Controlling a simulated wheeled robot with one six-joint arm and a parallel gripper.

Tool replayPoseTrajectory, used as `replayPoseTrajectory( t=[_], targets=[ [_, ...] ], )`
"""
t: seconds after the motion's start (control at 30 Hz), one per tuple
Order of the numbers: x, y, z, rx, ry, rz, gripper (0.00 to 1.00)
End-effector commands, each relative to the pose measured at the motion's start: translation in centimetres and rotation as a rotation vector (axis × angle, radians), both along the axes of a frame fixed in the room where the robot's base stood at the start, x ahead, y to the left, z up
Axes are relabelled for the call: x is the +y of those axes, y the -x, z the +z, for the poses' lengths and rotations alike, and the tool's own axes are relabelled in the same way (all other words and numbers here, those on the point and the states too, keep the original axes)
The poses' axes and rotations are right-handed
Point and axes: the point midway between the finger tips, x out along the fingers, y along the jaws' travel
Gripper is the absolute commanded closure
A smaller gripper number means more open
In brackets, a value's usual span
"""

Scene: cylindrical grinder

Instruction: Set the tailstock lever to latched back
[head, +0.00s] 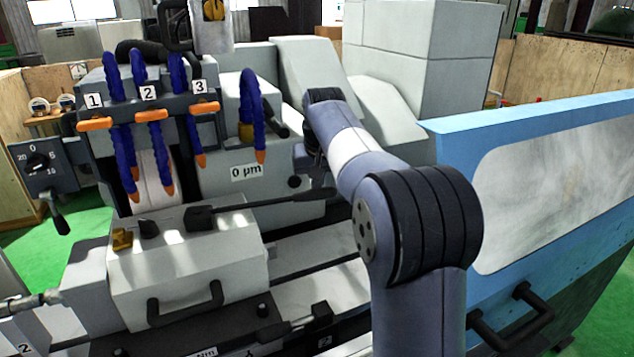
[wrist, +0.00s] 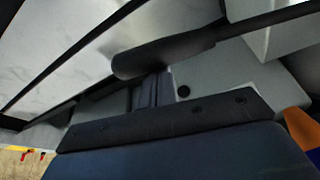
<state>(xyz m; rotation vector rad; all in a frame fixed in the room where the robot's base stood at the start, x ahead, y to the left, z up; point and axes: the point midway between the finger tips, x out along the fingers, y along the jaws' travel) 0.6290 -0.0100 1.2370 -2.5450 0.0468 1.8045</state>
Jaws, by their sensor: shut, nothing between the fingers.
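The tailstock lever (head: 280,200) is a long black rod with a thicker grip. In the head view it runs from a black hub on top of the pale tailstock block (head: 190,272) towards the right, nearly level. In the wrist view the lever (wrist: 165,54) crosses the upper middle, its rounded grip end on the left. My gripper (wrist: 152,88) is shut and empty, its fingers showing just below the lever grip in that picture. I cannot tell whether they touch it. In the head view my arm mostly hides the gripper.
Blue coolant hoses with orange nozzles (head: 153,115) hang above the wheel area, left of my arm. A grey housing labelled "0 µm" (head: 247,172) stands behind the lever. A blue guard panel (head: 540,115) with a window bounds the right side. Black handles (head: 185,305) stick out at the front.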

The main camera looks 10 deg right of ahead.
Motion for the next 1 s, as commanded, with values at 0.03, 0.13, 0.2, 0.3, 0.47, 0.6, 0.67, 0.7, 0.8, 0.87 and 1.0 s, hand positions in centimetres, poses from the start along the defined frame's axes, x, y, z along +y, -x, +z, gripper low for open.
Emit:
replayPoseTrajectory(
  t=[0.03, 0.13, 0.2, 0.3, 0.47, 0.6, 0.67, 0.7, 0.8, 0.87, 1.0],
  targets=[
    [0.0, 0.0, 0.0, 0.0, 0.0, 0.0, 1.0],
    [0.0, 0.0, 0.0, 0.0, 0.0, 0.0, 1.0],
    [0.0, 0.1, 0.0, 0.0, 0.0, -0.002, 1.0],
    [0.0, 0.4, -0.1, 0.001, -0.001, -0.015, 1.0],
    [0.0, 2.0, -0.2, 0.002, 0.001, -0.067, 1.0],
    [0.3, 4.3, -0.3, 0.002, 0.001, -0.152, 1.0],
    [0.5, 5.6, -0.3, 0.002, 0.001, -0.197, 1.0],
    [0.6, 6.5, -0.3, 0.002, 0.001, -0.23, 1.0],
    [1.2, 8.8, -0.3, 0.003, 0.001, -0.314, 1.0],
    [1.6, 10.1, -0.3, 0.004, 0.002, -0.366, 1.0],
    [2.8, 12.9, -0.3, 0.005, 0.001, -0.479, 1.0]
  ],
)
